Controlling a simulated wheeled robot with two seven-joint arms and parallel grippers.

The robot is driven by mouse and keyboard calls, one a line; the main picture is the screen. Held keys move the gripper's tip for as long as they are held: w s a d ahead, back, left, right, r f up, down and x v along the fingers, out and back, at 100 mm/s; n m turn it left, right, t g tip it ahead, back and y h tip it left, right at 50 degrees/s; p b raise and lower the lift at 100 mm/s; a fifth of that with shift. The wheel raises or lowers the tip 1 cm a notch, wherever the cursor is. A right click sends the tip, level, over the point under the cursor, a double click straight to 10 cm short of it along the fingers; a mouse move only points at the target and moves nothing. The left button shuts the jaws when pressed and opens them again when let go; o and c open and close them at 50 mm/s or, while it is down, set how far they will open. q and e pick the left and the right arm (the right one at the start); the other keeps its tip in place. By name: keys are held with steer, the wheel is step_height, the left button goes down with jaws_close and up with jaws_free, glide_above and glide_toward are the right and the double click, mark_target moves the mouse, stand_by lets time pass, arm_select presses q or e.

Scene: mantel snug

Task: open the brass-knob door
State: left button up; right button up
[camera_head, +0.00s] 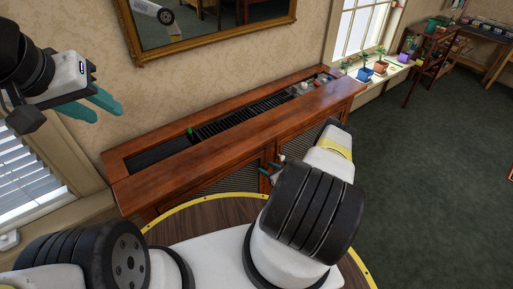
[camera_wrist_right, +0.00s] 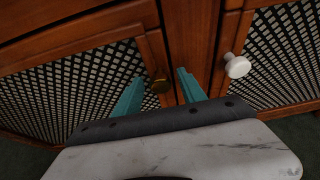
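The wooden cabinet (camera_head: 235,140) stands against the wall with lattice-panel doors on its front. A white knob (camera_wrist_right: 237,66) is on the neighbouring door to the right. In the head view, my right arm mostly hides the knob area. My left gripper (camera_head: 106,113) is open, empty and raised at the left.
The cabinet top has a dark slatted grille (camera_head: 240,115) and small items at its right end. A mirror (camera_head: 205,20) hangs above. Potted plants (camera_head: 365,74) line the window sill.

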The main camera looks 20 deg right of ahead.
jaws_close()
stand_by(1.2)
